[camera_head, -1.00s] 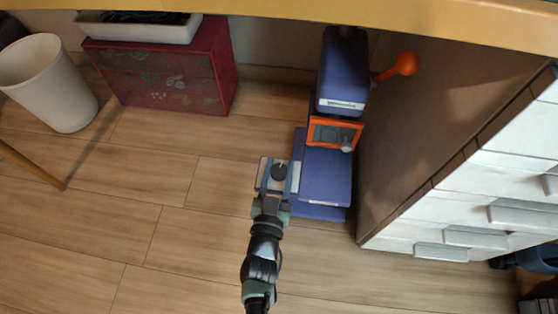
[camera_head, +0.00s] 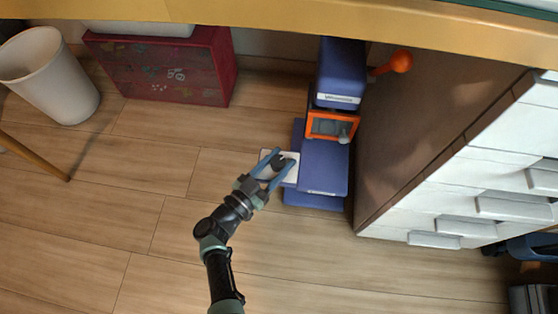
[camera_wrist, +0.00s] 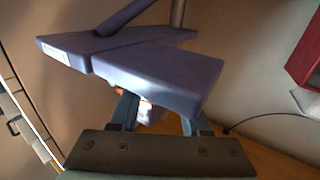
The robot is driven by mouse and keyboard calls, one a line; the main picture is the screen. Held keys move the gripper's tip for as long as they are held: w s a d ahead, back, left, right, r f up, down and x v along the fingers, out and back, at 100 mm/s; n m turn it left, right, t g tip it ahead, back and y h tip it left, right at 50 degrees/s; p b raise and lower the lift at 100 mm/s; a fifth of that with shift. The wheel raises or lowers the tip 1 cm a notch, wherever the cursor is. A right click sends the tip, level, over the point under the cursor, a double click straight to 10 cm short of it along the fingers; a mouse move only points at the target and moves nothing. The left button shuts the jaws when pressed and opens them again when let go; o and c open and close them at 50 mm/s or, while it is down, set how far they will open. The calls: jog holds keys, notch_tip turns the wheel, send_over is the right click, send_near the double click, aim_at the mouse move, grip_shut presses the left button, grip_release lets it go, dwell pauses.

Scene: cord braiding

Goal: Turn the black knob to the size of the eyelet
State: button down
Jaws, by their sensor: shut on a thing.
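The black knob (camera_head: 279,161) sits on a white plate (camera_head: 292,178) at the left side of the blue press-like machine (camera_head: 324,175). My gripper (camera_head: 284,158) comes in from the lower left and is shut on the knob, one blue finger on each side of it. In the wrist view my gripper's fingers (camera_wrist: 160,115) reach under the blue machine body (camera_wrist: 165,75), and the knob cannot be made out there. Markings on the plate are too small to read. I cannot make out an eyelet.
The machine has an orange-framed panel (camera_head: 332,126) and a lever with an orange ball (camera_head: 401,61). A drawer cabinet (camera_head: 470,190) stands close on its right. A red chest (camera_head: 165,70) and white bin (camera_head: 48,75) are at the left. The floor (camera_head: 120,220) between is clear.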

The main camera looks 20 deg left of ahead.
jog(key=shift+s+m+h, duration=0.1)
jog(key=shift+m+h, duration=0.2)
jog(key=shift+h, duration=0.1)
jog(key=shift+c, duration=1.9)
grip_release()
jog(key=p+v, duration=0.2)
jog(key=v, duration=1.1)
jog(key=shift+r, duration=0.15)
